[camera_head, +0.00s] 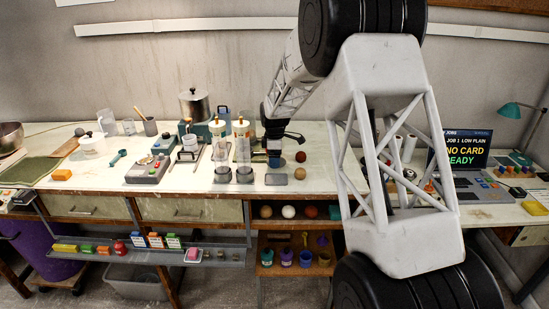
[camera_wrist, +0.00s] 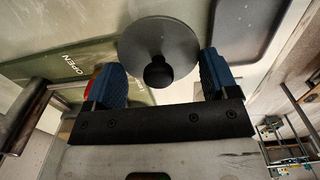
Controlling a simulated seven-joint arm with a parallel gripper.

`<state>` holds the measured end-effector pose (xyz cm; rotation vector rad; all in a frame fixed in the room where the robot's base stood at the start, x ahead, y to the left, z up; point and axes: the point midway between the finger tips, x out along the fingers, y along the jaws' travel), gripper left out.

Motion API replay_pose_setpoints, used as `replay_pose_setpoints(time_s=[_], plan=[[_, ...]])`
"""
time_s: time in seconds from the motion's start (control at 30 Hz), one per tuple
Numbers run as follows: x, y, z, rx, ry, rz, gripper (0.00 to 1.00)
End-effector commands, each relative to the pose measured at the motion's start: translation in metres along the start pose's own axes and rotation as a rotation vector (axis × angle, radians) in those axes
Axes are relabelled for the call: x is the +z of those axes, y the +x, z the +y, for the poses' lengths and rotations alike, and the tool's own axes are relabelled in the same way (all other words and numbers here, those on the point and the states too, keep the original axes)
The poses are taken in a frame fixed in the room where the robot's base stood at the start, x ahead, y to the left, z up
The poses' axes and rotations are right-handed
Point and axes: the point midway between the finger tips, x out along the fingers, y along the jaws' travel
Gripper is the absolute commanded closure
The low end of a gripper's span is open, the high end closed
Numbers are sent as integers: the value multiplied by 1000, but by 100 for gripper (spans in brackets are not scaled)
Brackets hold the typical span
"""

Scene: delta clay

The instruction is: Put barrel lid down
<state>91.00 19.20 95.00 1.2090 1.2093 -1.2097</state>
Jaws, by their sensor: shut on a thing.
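The barrel lid (camera_wrist: 160,35) is a dark grey disc with a black round knob, seen in the wrist view. My gripper (camera_wrist: 163,80) has its blue fingers on either side of the disc, apparently shut on its rim, with the knob facing the wrist camera. In the head view my gripper (camera_head: 274,160) is low over the bench, right of two clear upright cylinders (camera_head: 242,150).
In the wrist view, a green panel marked OPEN (camera_wrist: 75,65) and a dark-rimmed tray (camera_wrist: 245,30) lie beyond the fingers.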

Motion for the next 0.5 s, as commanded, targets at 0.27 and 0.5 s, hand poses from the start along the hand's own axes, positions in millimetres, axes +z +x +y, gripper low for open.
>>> replay_pose_setpoints(time_s=[0.27, 0.5], plan=[[0, 0, 0, 1, 0, 0, 43], [0, 5, 0, 0, 0, 0, 43]])
